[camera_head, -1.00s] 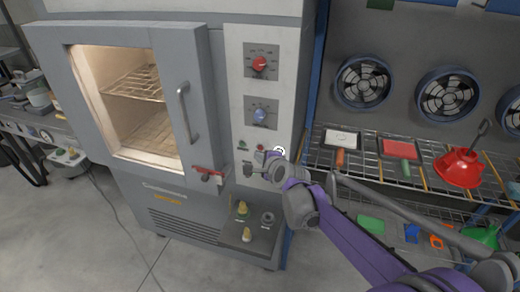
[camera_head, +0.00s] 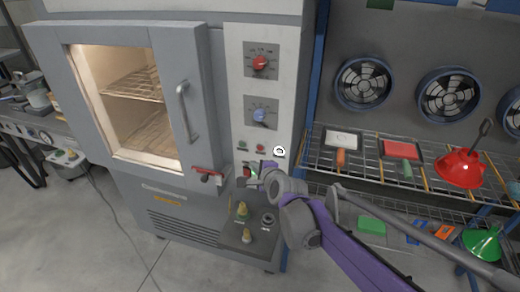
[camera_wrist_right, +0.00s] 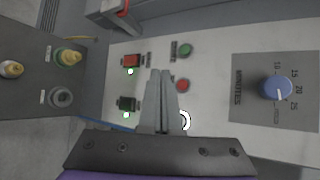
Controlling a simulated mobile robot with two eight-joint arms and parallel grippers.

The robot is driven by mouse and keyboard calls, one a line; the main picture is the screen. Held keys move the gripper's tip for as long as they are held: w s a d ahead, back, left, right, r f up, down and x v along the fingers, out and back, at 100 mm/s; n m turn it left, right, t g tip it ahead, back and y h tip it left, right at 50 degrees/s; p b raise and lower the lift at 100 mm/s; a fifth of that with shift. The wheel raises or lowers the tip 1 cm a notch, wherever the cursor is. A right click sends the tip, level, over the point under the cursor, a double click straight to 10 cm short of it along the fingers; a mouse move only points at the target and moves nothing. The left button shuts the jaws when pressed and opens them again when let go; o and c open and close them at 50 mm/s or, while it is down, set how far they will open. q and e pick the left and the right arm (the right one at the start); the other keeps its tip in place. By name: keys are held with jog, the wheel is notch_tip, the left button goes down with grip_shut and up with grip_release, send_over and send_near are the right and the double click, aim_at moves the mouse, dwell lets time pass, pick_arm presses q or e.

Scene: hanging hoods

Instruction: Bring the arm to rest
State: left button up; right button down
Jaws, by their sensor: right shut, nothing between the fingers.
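My right gripper (camera_head: 246,182) is in front of the lower control panel of the grey oven (camera_head: 205,95). In the right wrist view its two fingers (camera_wrist_right: 162,72) are together with nothing between them. They point at the panel between a red rocker switch (camera_wrist_right: 131,61) and a dark rocker switch (camera_wrist_right: 127,103) on one side and a green button (camera_wrist_right: 186,48) and a red button (camera_wrist_right: 183,85) on the other. A small lamp glows beside each switch. I cannot tell whether the fingertips touch the panel. My left gripper is out of view.
The oven door handle (camera_head: 184,112) is left of the arm. A red knob (camera_head: 260,63) and a blue knob (camera_head: 261,114) are above it. A wire shelf (camera_head: 362,168) with tools and a red funnel (camera_head: 461,167) stands to the right. Floor is open at lower left.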

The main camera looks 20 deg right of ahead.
jog(key=shift+s, duration=0.1)
jog(key=s+f+n+g+p, duration=0.1)
jog(key=s+f+n+g, duration=0.2)
jog(key=s+n, duration=0.7)
jog(key=s+f+n+g+h+p, duration=0.1)
jog(key=s+f+n+g, duration=0.3)
jog(key=s+n, duration=0.6)
jog(key=s+f+p, duration=0.1)
jog(key=s+f, duration=0.1)
jog(key=s, duration=1.1)
jog(key=shift+d+n+g, duration=0.3)
jog(key=shift+s, duration=0.1)
